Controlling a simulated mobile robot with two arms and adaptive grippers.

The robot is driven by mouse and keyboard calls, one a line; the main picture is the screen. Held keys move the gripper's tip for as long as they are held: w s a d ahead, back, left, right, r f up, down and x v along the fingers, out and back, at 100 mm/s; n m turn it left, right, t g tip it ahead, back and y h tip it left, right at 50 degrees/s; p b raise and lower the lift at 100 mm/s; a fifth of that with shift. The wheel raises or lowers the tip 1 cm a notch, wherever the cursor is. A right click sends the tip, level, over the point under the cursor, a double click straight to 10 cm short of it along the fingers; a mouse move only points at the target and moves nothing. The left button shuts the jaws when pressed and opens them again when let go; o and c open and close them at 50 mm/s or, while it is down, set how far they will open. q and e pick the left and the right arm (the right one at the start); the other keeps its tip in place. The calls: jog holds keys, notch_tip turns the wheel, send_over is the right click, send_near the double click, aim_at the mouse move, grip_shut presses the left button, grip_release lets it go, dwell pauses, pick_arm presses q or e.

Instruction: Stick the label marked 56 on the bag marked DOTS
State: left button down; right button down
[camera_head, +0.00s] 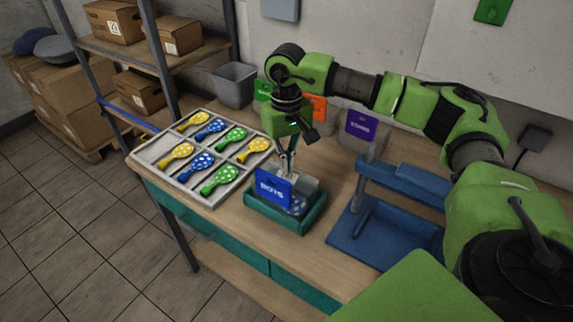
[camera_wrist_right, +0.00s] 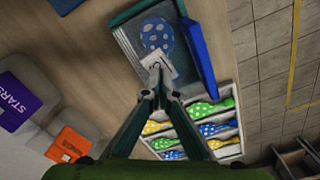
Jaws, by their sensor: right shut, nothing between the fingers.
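The bag with the blue DOTS header (camera_head: 272,188) is in the teal tray (camera_head: 318,214) on the bench. A blue balloon with white dots (camera_head: 298,205) shows in it, and also in the right wrist view (camera_wrist_right: 156,33). A small white label (camera_wrist_right: 160,64) with a dark mark is beside the balloon, right at my fingertips; its number is too small to read. My right gripper (camera_head: 288,158) points down over the tray, shut and empty. It also shows in the right wrist view (camera_wrist_right: 160,80). I cannot tell whether it touches the label. My left gripper is out of view.
A grey divided tray (camera_head: 160,150) of yellow, blue and green balloons stands left of the teal tray. A blue press (camera_head: 375,240) stands to the right. Behind are the purple STARS bag (camera_head: 360,126), an orange header (camera_head: 318,105) and a grey bin (camera_head: 234,88).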

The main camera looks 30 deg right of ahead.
jog(key=shift+r+p, duration=1.2)
jog(key=shift+r, duration=1.2)
jog(key=shift+f, duration=0.1)
